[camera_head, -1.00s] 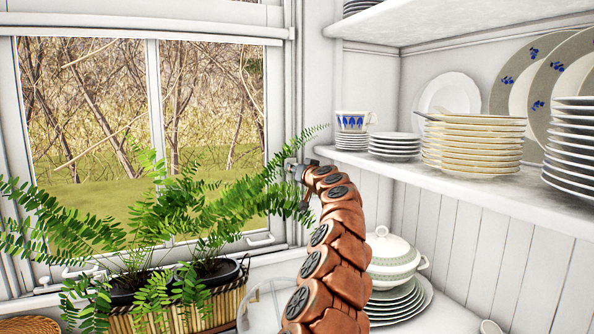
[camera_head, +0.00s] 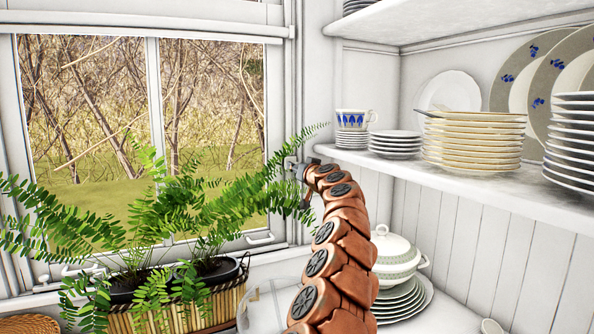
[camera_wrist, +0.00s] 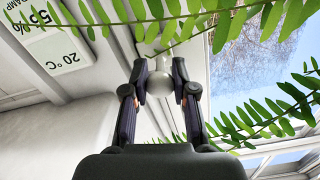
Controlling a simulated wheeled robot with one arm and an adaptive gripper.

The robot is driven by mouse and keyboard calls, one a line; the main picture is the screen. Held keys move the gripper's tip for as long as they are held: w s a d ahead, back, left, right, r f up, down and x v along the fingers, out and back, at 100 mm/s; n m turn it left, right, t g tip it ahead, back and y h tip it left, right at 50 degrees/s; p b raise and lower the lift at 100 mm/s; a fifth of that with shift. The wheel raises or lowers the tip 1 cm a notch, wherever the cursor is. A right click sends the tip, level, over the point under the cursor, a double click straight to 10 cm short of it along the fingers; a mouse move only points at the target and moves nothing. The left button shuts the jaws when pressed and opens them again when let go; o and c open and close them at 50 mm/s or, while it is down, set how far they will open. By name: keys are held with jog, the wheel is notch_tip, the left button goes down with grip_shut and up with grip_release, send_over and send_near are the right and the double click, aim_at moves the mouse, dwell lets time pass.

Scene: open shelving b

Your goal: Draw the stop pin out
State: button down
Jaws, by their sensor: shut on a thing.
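In the wrist view my gripper (camera_wrist: 159,82) has its two dark fingers on either side of a small, pale, rounded knob, which I take to be the stop pin (camera_wrist: 160,84). The fingers are shut on it. Beyond the fingertips is the white window frame, and I cannot tell how deep the pin sits in it. In the head view my gripper (camera_head: 298,170) is at the right side of the window frame. The pin cannot be made out there, and fern fronds partly hide the area.
Potted ferns (camera_head: 215,268) stand below the window, their fronds around my gripper. To the right, a shelf (camera_head: 450,185) carries stacked plates (camera_head: 472,142) and cups (camera_head: 352,122). A tureen (camera_head: 396,255) stands below. A temperature display (camera_wrist: 58,45) shows in the wrist view.

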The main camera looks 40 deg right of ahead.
jog(key=shift+b+v, duration=0.7)
jog(key=shift+v, duration=0.1)
jog(key=c, duration=0.9)
grip_release()
jog(key=shift+s, duration=0.1)
jog(key=shift+s, duration=0.1)
jog(key=shift+v, duration=5.95)
